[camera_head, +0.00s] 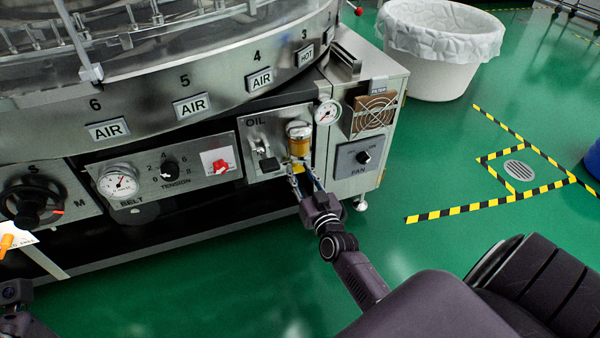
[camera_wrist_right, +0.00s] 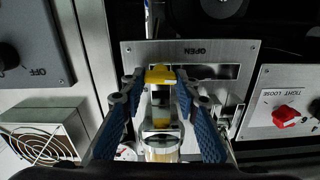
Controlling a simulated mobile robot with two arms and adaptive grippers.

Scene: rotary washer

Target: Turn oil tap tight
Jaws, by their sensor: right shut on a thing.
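The oil unit with its amber glass cup (camera_head: 298,134) is on the panel marked OIL at the machine's right end. A yellow tap handle (camera_head: 299,171) sits below the cup. In the wrist view the yellow handle (camera_wrist_right: 160,75) is between the fingertips of my right gripper (camera_wrist_right: 158,88). My right gripper (camera_head: 303,182) is shut on the yellow handle and reaches it from below. Part of my left arm's end shows dark at the lower left edge of the head view; its fingers cannot be made out.
A pressure gauge (camera_head: 327,112) and a fan grille (camera_head: 374,111) are close to the right of the oil unit. A red tight/loose knob (camera_head: 220,167) is to its left. A white lined bin (camera_head: 437,55) stands on the green floor, which is open to the right.

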